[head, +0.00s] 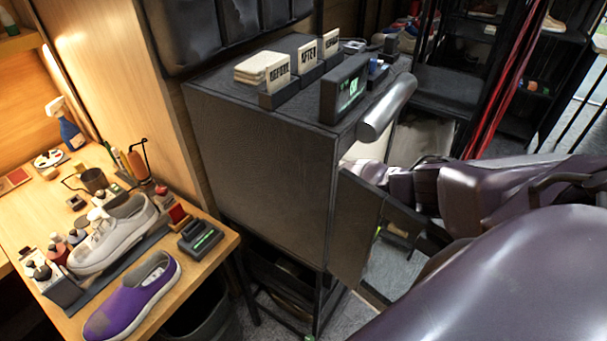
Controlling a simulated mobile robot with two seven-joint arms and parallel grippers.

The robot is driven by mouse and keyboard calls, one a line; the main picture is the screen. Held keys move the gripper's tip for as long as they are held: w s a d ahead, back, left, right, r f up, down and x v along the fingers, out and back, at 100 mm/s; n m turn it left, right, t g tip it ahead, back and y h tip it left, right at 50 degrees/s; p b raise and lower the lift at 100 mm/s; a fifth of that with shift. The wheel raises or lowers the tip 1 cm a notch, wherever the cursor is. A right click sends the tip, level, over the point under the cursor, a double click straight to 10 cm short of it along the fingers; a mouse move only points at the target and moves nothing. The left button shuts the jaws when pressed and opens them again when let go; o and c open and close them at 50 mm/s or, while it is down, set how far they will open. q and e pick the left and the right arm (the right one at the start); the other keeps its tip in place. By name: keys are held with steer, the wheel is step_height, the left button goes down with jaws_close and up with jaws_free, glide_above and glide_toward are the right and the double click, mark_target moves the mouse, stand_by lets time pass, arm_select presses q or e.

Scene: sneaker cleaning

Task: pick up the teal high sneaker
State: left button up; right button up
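I cannot make out a teal high sneaker in the head view. My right arm comes in from the right and reaches to the open side of the dark cabinet (255,165). Its wrist end is at the opening, above the cabinet's open door (356,230). The fingers of my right gripper are hidden there, so I cannot see whether they hold anything. My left gripper is not in view.
A wooden bench (215,262) at left holds a grey-white sneaker (112,238), a purple slip-on (135,297), bottles and a spray bottle (68,128). Signs and a green-lit display (345,88) stand on the cabinet. A rack (470,45) with shoes stands behind.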

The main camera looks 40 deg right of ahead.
steer(key=shift+w, duration=0.1)
steer(key=c, duration=0.8)
